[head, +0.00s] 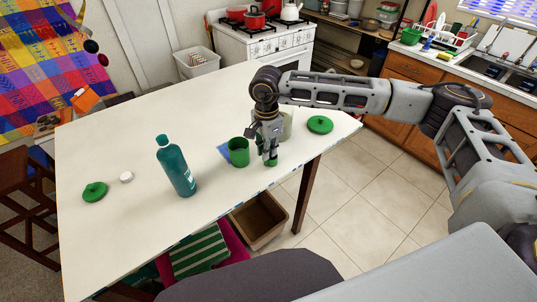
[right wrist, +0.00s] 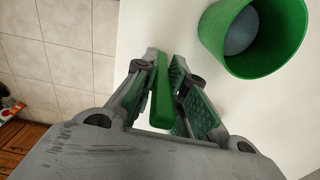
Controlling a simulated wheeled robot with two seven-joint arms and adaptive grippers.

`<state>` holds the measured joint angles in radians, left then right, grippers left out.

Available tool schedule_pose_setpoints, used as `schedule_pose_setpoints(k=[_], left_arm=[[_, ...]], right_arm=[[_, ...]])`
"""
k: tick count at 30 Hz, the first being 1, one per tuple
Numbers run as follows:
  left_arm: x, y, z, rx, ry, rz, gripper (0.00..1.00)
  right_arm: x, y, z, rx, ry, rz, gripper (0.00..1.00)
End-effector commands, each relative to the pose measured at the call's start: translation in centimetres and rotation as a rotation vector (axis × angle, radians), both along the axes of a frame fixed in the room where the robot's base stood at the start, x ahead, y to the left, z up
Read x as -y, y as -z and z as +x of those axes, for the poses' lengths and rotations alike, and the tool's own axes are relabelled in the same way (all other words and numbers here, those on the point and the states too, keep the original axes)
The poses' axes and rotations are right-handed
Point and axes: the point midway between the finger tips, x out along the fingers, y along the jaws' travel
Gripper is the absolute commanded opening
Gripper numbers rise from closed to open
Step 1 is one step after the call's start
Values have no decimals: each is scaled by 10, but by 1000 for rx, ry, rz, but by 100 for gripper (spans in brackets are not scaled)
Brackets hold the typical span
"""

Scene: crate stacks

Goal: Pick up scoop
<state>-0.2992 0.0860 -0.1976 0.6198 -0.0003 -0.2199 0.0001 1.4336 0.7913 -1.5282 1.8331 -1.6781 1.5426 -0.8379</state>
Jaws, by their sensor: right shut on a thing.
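My right gripper (head: 269,155) is over the white table near its front right edge, pointing down. In the right wrist view its fingers (right wrist: 165,62) are shut on a narrow green bar (right wrist: 161,95), which looks like part of the scoop. A green tip also shows under the fingers in the head view (head: 271,162). The rest of the scoop is hidden by the gripper, and I cannot tell whether it touches the table. A green cup (head: 239,152) stands just left of the gripper; the right wrist view shows its open top (right wrist: 255,38). My left gripper is not in view.
A blue object (head: 224,152) is beside the cup. A pale container (head: 287,124) stands behind the gripper, and a green lid-like disc (head: 320,124) lies to the right. A teal bottle (head: 175,166), white disc (head: 126,177) and green disc (head: 94,192) are left. The table's back is clear.

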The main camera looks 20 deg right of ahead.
Motion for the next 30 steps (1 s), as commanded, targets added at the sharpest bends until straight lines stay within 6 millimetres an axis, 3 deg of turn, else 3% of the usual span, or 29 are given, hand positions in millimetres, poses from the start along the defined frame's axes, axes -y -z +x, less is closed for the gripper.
schedule_pose_setpoints(k=[8,17,24,30], left_arm=[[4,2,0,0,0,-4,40],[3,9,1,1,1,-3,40],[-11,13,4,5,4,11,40],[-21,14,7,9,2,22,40]], right_arm=[[0,-11,1,3,0,1,0],[0,-49,1,4,-1,1,0],[0,-83,1,2,-1,1,0],[0,-97,0,0,-1,0,0]])
